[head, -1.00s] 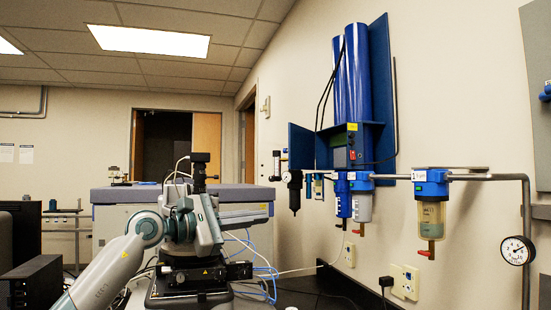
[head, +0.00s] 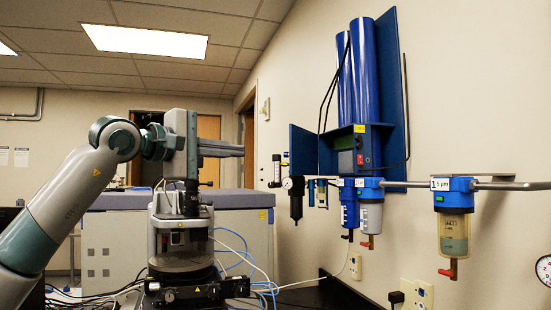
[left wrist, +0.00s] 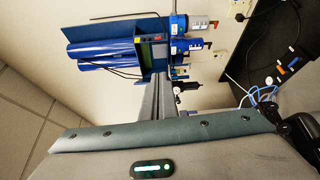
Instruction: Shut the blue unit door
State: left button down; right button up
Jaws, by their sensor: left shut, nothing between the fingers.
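The blue unit (head: 359,150) is fixed to the right wall, with two tall blue cylinders above its control box. Its blue door (head: 303,150) stands open, sticking out to the left of the box. The unit also shows sideways in the left wrist view (left wrist: 125,50). My left gripper (head: 240,150) is raised at about the door's height, to the left of it in the head view, with a gap between them in the picture. Its fingers are shut and empty, and point toward the unit's side in the left wrist view (left wrist: 155,88). My right gripper is out of view.
Filter bowls (head: 370,208) hang under the unit, and another filter (head: 454,222) hangs on the wall pipe (head: 508,185). A dark regulator with a gauge (head: 295,190) hangs below the door. The profiler instrument (head: 180,240) stands below my left arm.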

aim_at(303, 155)
jog(key=i, duration=1.2)
